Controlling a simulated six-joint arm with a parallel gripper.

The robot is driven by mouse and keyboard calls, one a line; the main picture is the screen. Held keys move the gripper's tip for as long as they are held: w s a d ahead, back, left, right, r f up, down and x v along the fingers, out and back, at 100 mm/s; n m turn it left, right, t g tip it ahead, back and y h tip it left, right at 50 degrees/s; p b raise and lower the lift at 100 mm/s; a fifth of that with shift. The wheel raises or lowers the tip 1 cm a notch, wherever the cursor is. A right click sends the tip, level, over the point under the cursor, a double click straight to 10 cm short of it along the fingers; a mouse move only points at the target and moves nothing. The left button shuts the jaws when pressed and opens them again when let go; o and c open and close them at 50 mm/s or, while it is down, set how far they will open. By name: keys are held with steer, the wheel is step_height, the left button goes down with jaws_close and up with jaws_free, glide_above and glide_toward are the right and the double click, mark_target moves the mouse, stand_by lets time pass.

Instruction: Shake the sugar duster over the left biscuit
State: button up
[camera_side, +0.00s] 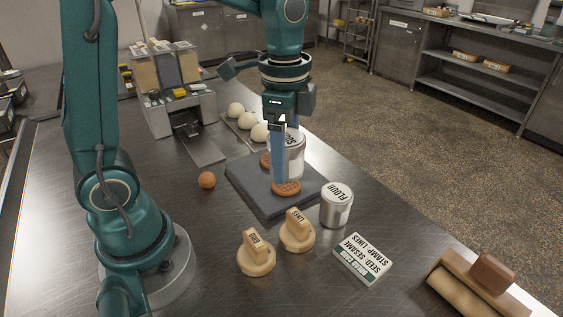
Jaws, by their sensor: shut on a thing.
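My gripper (281,176) points down over the dark slab (248,191), its blue fingers shut on the sugar duster (297,158). The duster is a silver can with a pale, lettered top, mostly readable only as an "S". It looks about upright, partly hidden by the fingers. I cannot tell whether it touches the slab. Two brown biscuits lie on the slab: the left biscuit (265,160), farther back and partly hidden by the fingers, and another biscuit (287,188) at the front, just below the fingertips.
A FLOUR can (336,209) stands right of the slab. Two wooden stamps (256,257) (297,236), a lettered card (364,259) and a rolling pin (478,285) lie in front. An orange ball (207,180) sits left. Dough balls (236,110) and a dispenser (178,105) are behind.

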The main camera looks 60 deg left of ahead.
steer(key=shift+n, duration=0.6)
steer(key=shift+w+a+f, duration=0.8)
steer(key=shift+a+f, duration=0.05)
steer(key=shift+a, duration=0.3)
steer(key=shift+w+a+f, duration=0.75)
steer(key=shift+a+f, duration=0.15)
steer(key=shift+a, duration=0.25)
steer(key=shift+w+a+f, duration=0.8)
steer(key=shift+a+f, duration=0.05)
steer(key=shift+a, duration=0.3)
steer(key=shift+w, duration=0.1)
